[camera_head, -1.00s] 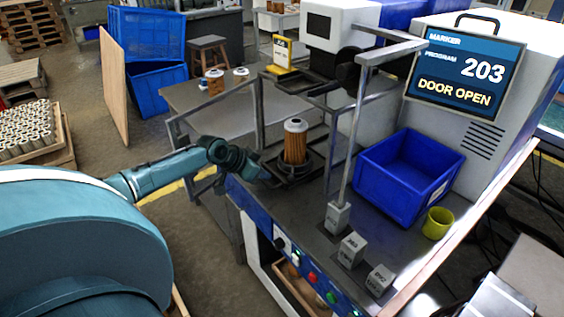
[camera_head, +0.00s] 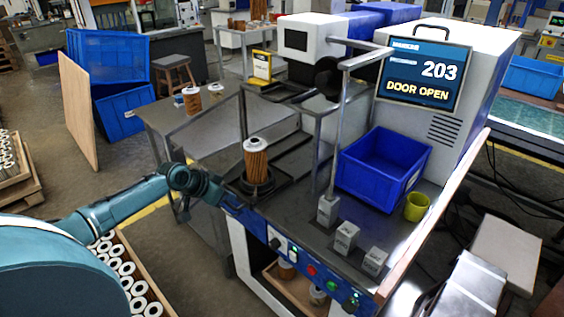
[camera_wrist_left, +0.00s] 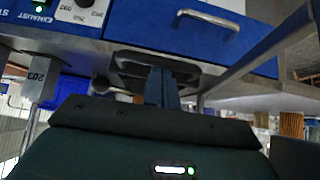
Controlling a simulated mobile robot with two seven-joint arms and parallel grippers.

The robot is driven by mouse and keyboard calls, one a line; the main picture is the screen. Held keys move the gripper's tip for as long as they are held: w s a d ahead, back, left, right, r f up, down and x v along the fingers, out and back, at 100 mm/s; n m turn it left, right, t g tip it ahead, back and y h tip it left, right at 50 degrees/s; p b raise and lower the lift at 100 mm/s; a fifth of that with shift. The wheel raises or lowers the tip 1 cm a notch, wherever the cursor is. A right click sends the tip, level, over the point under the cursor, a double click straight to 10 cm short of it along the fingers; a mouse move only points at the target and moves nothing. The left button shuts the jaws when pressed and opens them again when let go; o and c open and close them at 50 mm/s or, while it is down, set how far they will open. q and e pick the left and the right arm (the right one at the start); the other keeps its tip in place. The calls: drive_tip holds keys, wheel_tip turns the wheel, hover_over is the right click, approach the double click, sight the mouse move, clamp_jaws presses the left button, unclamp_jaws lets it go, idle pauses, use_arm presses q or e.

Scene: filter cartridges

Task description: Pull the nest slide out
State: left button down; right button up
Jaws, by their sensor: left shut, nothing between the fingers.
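The nest slide (camera_head: 262,190) is a dark plate with a round seat near the front left edge of the machine bench. An orange-brown filter cartridge (camera_head: 256,162) with a pale top stands upright in it. My left gripper (camera_head: 226,206) is at the slide's outer end, at the bench edge. In the left wrist view its two fingers (camera_wrist_left: 161,88) are together and overlap the dark end of the slide (camera_wrist_left: 135,62). Whether they touch it I cannot tell. Nothing shows between the fingers. My right gripper is not in view.
A metal frame (camera_head: 243,115) stands around the slide's track. A blue bin (camera_head: 385,172), a yellow-green cup (camera_head: 416,206) and grey marked blocks (camera_head: 346,237) are on the bench. The screen (camera_head: 425,77) reads DOOR OPEN. A panel with buttons (camera_head: 311,270) runs along the bench front.

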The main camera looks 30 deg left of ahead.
use_arm(q)
wheel_tip(320, 180, up, 10)
idle(0.5)
drive_tip(key=s+d+f+m+g, duration=0.1)
drive_tip(key=s+d+f+g, duration=0.1)
drive_tip(key=s+d+f, duration=0.6)
drive_tip(key=s+d+f+m+g, duration=0.1)
drive_tip(key=s+d+f, duration=0.45)
drive_tip(key=d, duration=0.45)
drive_tip(key=s+d+r+n+g+y, duration=0.1)
drive_tip(key=s+d+n, duration=0.15)
drive_tip(key=s, duration=0.55)
drive_tip(key=s+d+r+n+g+y, duration=0.1)
drive_tip(key=s+d, duration=0.2)
drive_tip(key=s, duration=0.5)
drive_tip(key=w+d+f+m+t+h, duration=0.1)
drive_tip(key=w+d+f+t+h, duration=0.1)
drive_tip(key=w+d+f+t, duration=0.4)
drive_tip(key=shift+w+d+f+t+h, duration=0.2)
drive_tip(key=shift+d+f+t+h, duration=0.15)
drive_tip(key=shift+t, duration=0.35)
